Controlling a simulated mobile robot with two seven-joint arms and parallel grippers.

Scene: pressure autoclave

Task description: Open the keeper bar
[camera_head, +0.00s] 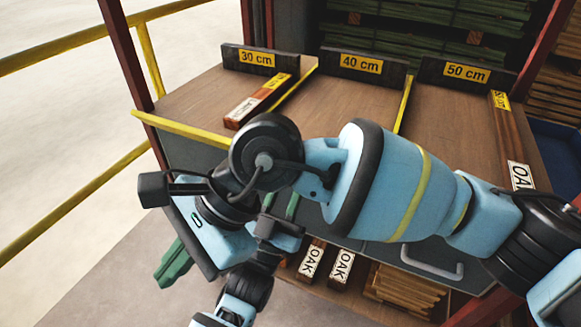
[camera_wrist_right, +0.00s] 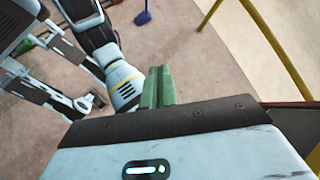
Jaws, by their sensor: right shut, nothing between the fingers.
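No part is marked as the keeper bar. A yellow bar (camera_head: 180,129) runs along the bench's front left edge, its left end past the dark red post; I cannot tell whether it is the keeper bar. My right gripper (camera_head: 174,262) has its green fingers shut together and empty, pointing down left, in front of and below the bench. The fingers also show in the right wrist view (camera_wrist_right: 158,87), over bare floor. My left gripper (camera_head: 280,206) shows partly below the right wrist, with two green fingers apart; my right arm hides some of it.
The wooden bench top (camera_head: 200,85) carries blocks marked 30 cm (camera_head: 257,59), 40 cm (camera_head: 361,67) and 50 cm (camera_head: 467,73). A labelled timber (camera_head: 258,101) lies at its left. A cabinet handle (camera_head: 432,269) and OAK pieces (camera_head: 311,262) are below. Yellow rails (camera_head: 70,52) stand left.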

